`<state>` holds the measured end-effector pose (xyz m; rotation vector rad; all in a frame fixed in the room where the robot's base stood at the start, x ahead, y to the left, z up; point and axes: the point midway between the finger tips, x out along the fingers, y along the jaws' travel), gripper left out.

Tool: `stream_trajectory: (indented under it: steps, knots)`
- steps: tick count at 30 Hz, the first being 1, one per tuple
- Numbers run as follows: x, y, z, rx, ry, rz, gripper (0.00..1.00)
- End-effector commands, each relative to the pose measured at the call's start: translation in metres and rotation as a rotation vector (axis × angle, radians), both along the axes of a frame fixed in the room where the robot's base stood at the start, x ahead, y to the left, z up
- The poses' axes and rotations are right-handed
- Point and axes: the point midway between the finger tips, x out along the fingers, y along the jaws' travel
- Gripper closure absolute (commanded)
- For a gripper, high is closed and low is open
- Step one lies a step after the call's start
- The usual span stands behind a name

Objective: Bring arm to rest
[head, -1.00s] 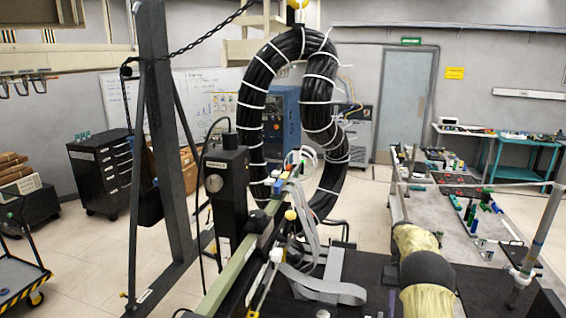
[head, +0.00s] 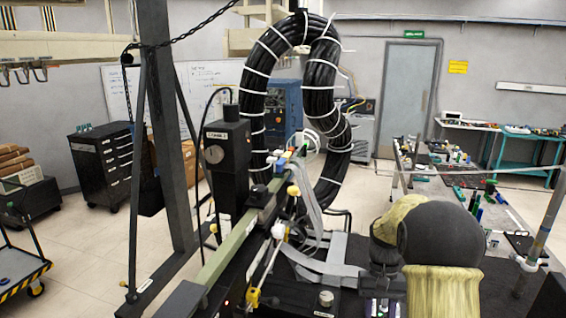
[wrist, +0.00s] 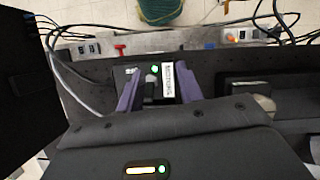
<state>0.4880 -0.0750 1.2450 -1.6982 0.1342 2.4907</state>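My arm (head: 440,245) shows at the lower right of the head view, a bent limb with yellow sleeves and dark joints. My gripper's two purple fingers stand apart in the wrist view, with the open gap between them (wrist: 158,80). A small dark unit with a white label (wrist: 168,82) and a lit green dot shows between and beyond the fingers. I see no clear contact with it. In the head view the fingers are small at the bottom edge and mostly hidden by my arm.
A large black banded coil (head: 255,100) hangs in the middle, behind a green rail (head: 228,245) with a black motor unit (head: 227,160). A dark upright frame (head: 160,130) stands left. A cluttered bench (head: 500,240) is at the right. Cables (wrist: 70,85) run at the wrist view's left.

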Motion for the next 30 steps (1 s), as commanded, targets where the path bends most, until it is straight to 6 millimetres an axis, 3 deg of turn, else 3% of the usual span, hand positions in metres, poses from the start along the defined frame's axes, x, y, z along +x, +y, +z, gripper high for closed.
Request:
stream_trajectory:
  steps: [12,21,30]
  knots:
    - [-0.077,0.051,-0.039,-0.037,-0.357,0.092,0.64]
    - [-0.135,0.074,-0.064,-0.043,-0.579,0.144,0.64]
    - [-0.142,0.076,-0.064,-0.044,-0.607,0.149,0.64]
